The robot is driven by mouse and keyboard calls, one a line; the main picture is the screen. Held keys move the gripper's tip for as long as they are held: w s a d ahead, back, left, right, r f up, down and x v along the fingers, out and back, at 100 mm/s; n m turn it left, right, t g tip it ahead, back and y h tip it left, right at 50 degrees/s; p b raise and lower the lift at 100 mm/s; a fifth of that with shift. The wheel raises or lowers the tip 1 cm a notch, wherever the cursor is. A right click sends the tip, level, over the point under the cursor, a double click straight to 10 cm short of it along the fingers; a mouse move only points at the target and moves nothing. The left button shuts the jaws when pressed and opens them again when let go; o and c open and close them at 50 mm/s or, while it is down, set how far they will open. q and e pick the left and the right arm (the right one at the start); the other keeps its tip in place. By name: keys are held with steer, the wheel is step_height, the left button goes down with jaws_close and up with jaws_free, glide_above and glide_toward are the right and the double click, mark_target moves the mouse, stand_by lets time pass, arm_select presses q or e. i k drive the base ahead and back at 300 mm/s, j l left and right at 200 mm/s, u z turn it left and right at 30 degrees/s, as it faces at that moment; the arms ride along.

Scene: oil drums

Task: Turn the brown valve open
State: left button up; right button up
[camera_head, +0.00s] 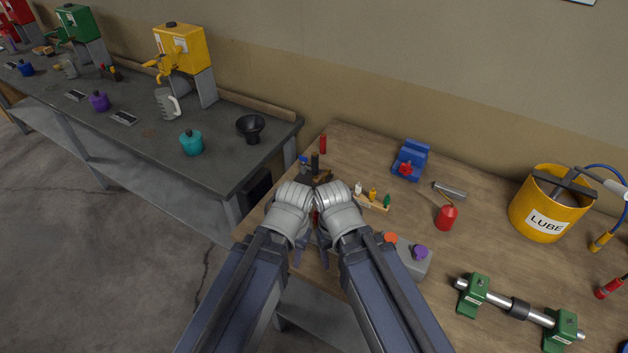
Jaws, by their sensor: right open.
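I cannot clearly make out a brown valve. A small brown piece (322,177) shows just beyond my wrists on the wooden bench, beside a dark upright item (315,161); its shape is partly hidden. My left gripper (297,257) and right gripper (325,257) are close together at the left part of the bench, below my wrists. My arms and wrists cover most of both grippers. The right one is open; the left one's jaws are too hidden to judge. I see nothing held in either.
The wooden bench (480,245) carries a blue vise (411,160), a red oil can (446,217), a grey can (413,262), a yellow LUBE bucket (541,222) and a green-ended shaft stand (472,295). Green (80,24) and yellow (185,48) drums stand on the dark bench at left.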

mark_target(322, 178)
steer(key=i+l+z, duration=0.15)
steer(key=z, duration=0.25)
steer(key=i+z, duration=0.45)
steer(key=k+l, duration=0.05)
